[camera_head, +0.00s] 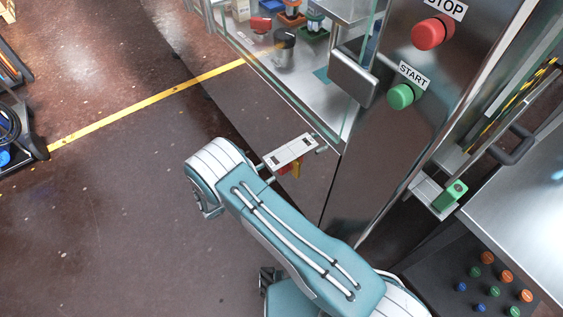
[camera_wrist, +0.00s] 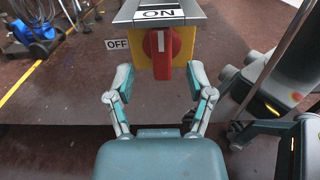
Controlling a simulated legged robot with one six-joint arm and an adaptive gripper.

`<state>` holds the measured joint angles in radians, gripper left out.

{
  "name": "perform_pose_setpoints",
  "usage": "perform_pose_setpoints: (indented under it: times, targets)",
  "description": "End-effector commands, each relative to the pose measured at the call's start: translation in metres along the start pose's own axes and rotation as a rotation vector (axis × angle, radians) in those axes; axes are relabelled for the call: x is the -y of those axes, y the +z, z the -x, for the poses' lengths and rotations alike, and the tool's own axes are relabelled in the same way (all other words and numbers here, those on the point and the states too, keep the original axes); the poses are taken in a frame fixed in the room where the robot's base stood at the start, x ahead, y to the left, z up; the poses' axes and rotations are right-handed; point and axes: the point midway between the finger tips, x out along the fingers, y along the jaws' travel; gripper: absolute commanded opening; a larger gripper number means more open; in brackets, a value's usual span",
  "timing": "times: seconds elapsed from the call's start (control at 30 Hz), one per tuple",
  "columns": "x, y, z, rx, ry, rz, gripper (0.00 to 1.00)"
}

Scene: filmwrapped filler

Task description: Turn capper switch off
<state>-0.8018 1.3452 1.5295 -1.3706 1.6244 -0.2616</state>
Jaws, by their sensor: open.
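The capper switch is a red rotary knob (camera_wrist: 164,62) on a yellow plate (camera_wrist: 186,48), under a metal ledge in the wrist view. The knob stands upright, its white mark at the upper end toward the ON label (camera_wrist: 159,14). The OFF label (camera_wrist: 117,44) is on the left. My gripper (camera_wrist: 161,82) is open, with one finger on each side of the knob's lower part and visible gaps. In the head view the red and yellow switch (camera_head: 296,169) shows partly below a pale bracket (camera_head: 291,151). My gripper's fingers are not clearly visible there.
A steel panel carries a red STOP button (camera_head: 429,34) and a green START button (camera_head: 401,96). A glass-walled cabinet (camera_head: 285,75) is behind the switch. A steel table (camera_head: 520,215) stands at right. Open floor (camera_head: 110,190) lies at left.

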Motion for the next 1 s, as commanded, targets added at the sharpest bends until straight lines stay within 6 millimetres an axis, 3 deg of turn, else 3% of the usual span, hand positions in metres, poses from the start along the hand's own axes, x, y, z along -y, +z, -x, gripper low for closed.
perform_pose_setpoints:
  times: [0.1,0.3,0.7,0.73,0.87,0.9,1.0]
  targets:
    - [0.001,0.001,-0.024,0.000,-0.004,-0.001,0.69]
    - [0.000,0.000,-0.053,0.000,-0.002,-0.001,0.69]
    - [0.000,0.000,-0.064,0.000,0.000,-0.001,0.69]
    - [0.000,0.000,-0.064,0.000,0.000,-0.001,0.64]
    - [0.000,0.000,-0.064,0.000,0.000,-0.001,0.06]
    - [0.000,0.000,-0.064,0.000,0.000,-0.001,0.00]
    - [0.000,0.000,-0.064,-0.001,0.000,-0.002,0.00]
